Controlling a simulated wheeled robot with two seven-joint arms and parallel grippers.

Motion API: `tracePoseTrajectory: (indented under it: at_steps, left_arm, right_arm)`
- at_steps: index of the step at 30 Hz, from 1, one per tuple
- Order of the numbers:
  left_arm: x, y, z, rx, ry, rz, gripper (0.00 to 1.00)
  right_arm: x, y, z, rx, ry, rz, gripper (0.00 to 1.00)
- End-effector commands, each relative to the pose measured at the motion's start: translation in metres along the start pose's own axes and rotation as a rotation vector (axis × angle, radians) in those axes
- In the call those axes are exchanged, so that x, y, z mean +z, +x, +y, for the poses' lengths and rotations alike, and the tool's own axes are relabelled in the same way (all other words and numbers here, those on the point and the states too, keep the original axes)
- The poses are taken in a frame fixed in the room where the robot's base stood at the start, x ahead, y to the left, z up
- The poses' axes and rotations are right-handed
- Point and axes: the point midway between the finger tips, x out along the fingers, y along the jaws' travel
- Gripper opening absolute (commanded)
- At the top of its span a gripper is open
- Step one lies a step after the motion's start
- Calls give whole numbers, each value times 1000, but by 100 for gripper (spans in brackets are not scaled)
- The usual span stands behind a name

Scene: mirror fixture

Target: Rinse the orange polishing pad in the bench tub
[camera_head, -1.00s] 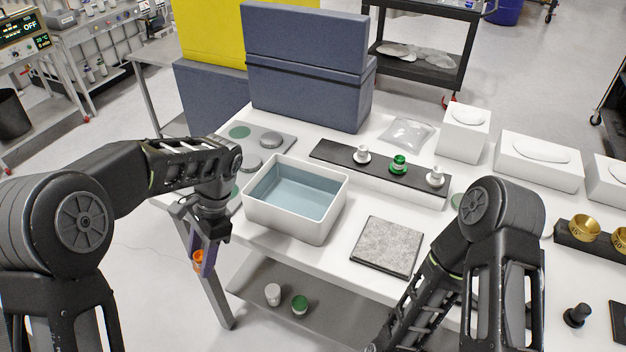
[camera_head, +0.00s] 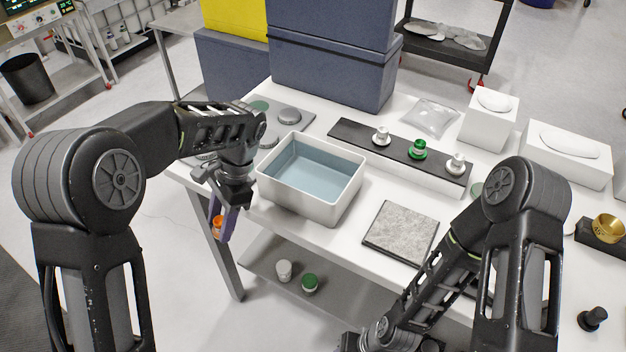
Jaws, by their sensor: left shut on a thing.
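My left gripper (camera_head: 221,222) hangs at the left edge of the bench, its purple fingers pointing down. It is shut on the orange polishing pad (camera_head: 217,223), of which only a small part shows between the fingers. The bench tub (camera_head: 333,211) is a white rectangular tub of bluish water, to the right of the gripper and apart from it. The pad is outside the tub, beyond the bench's left edge. My right arm reaches down at the lower right; its gripper is below the picture's edge.
Behind the tub a black strip (camera_head: 345,134) holds white and green knobbed pieces. A grey stone-like plate (camera_head: 400,232) lies to the tub's right. A blue-grey case (camera_head: 330,75) stands at the back. A lower shelf (camera_head: 335,290) bears a white and a green-topped piece.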

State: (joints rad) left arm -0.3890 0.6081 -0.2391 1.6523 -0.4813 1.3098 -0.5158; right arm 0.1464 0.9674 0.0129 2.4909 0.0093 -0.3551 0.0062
Motion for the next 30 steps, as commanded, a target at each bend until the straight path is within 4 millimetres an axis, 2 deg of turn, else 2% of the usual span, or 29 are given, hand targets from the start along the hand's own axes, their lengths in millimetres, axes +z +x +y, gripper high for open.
tracePoseTrajectory:
  at_steps: [14, 17, 24, 30]
  left_arm:
    - [0, 0, 0, 5, -11, 0, 1]
    - [1, 2, 0, 37, -83, -3, 1]
    - [0, 1, 0, 157, -381, -3, 1]
    - [0, 0, 0, 173, -420, 1, 1]
  right_arm:
    - [0, 0, 0, 0, 0, 0, 36]
    - [0, 0, 0, 0, 0, 0, 36]
    - [0, 0, 0, 0, 0, 0, 36]
    - [0, 0, 0, 0, 0, 0, 36]
